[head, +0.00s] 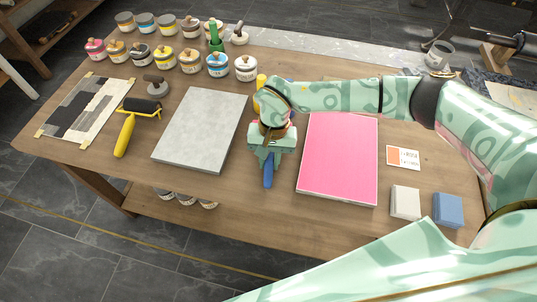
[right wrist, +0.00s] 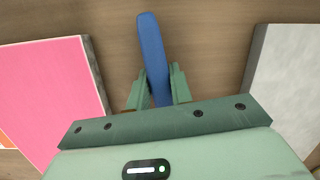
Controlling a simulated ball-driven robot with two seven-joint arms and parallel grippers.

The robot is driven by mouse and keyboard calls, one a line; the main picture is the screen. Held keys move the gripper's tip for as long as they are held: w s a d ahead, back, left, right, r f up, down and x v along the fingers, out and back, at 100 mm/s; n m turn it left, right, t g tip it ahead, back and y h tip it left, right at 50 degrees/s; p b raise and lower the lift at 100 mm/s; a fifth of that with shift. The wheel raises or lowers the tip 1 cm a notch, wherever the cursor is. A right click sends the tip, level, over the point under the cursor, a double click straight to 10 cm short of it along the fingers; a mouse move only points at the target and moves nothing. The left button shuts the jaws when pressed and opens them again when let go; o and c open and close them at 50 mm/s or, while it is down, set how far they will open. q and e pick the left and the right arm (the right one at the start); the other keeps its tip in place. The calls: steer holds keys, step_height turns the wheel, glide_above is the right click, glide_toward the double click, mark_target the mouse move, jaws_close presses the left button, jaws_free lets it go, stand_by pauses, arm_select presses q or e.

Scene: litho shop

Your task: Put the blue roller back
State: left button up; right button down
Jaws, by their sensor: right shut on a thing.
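The blue roller shows mainly as its blue handle (head: 268,174), pointing toward the near edge of the table, between the grey slab and the pink slab. My right gripper (head: 269,154) is shut on this handle. In the right wrist view the blue handle (right wrist: 151,45) sticks out between the two fingers of the gripper (right wrist: 158,88). The roller's drum is hidden under my arm; a small blue piece shows beside the arm. I cannot tell whether the roller touches the table. My left gripper is not in view.
The grey slab (head: 190,145) lies left and the pink slab (head: 338,165) right. A yellow roller (head: 125,135) lies further left beside a striped sheet (head: 75,118). Several ink cans (head: 217,66) line the back. White (head: 405,203) and blue (head: 447,210) blocks stand at the near right.

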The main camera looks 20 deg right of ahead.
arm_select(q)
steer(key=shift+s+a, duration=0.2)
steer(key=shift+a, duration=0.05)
arm_select(e)
steer(key=c, duration=1.2)
jaws_free()
steer(key=shift+o, duration=0.2)
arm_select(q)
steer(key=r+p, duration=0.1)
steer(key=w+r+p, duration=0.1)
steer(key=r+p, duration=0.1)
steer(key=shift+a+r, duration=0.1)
arm_select(e)
steer(key=v, duration=1.6)
steer(key=shift+r, duration=0.2)
